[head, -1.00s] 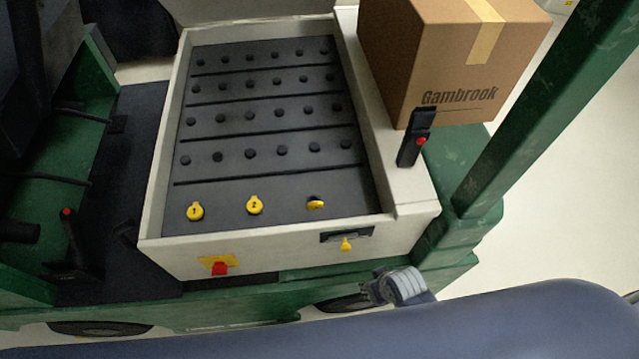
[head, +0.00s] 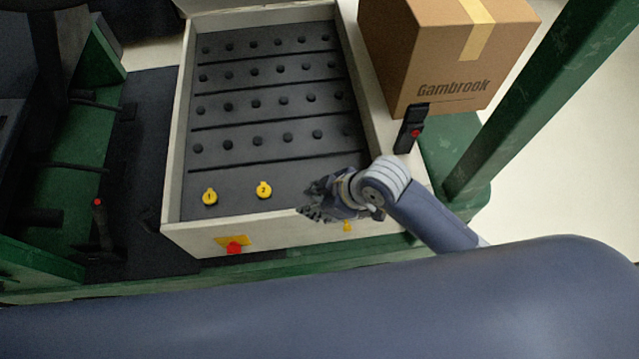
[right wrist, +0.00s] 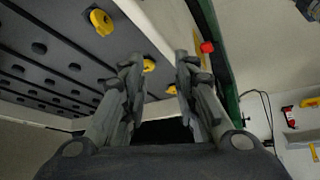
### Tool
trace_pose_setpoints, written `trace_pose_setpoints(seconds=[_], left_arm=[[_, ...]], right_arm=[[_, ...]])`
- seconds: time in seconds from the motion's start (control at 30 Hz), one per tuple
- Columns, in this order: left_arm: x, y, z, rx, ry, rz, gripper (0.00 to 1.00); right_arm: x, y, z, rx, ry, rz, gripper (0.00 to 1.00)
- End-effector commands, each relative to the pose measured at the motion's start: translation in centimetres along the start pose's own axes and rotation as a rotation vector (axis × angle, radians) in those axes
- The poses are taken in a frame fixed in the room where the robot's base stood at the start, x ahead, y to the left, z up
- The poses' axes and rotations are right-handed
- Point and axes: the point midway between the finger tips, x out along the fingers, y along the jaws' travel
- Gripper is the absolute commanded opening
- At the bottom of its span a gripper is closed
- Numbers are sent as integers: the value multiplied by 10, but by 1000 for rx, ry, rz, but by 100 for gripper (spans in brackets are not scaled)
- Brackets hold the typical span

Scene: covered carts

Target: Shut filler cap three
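Filler cap one (head: 210,197) and filler cap two (head: 264,190) are yellow and lie flat in the front row of the dark battery top. Filler cap three is hidden behind my right gripper (head: 318,202) in the head view. In the right wrist view the nearest yellow cap (right wrist: 101,22), which looks like cap three, is up and left of the fingers and not between them. Two more yellow caps (right wrist: 149,65) (right wrist: 171,89) show farther off. My right gripper (right wrist: 158,85) is open, with nothing between its fingers. My left gripper is out of view.
A pale tray wall (head: 172,180) surrounds the battery top. A red knob on a yellow plate (head: 234,247) and a yellow tab (head: 347,226) are on its front. A Gambrook cardboard box (head: 440,60), a black red-button handle (head: 409,130) and a green post (head: 540,100) stand right.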

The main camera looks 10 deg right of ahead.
Motion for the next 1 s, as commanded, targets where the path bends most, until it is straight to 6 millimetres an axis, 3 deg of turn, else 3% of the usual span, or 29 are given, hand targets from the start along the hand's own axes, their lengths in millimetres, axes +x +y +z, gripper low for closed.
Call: trace_pose_setpoints(seconds=[0.1, 0.23, 0.4, 0.53, 0.77, 1.0], left_arm=[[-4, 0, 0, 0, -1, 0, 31], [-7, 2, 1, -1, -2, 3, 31], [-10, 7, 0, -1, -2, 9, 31], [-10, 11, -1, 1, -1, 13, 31], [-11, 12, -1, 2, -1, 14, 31], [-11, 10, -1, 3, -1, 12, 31]], right_arm=[[3, 15, -10, -187, -13, -50, 28], [3, 37, -6, -340, -48, -99, 28], [-4, 72, 10, -442, -97, -132, 28], [-10, 87, 17, -469, -115, -140, 28], [-2, 92, 22, -477, -123, -147, 28], [40, 86, 29, -475, -124, -148, 28]])
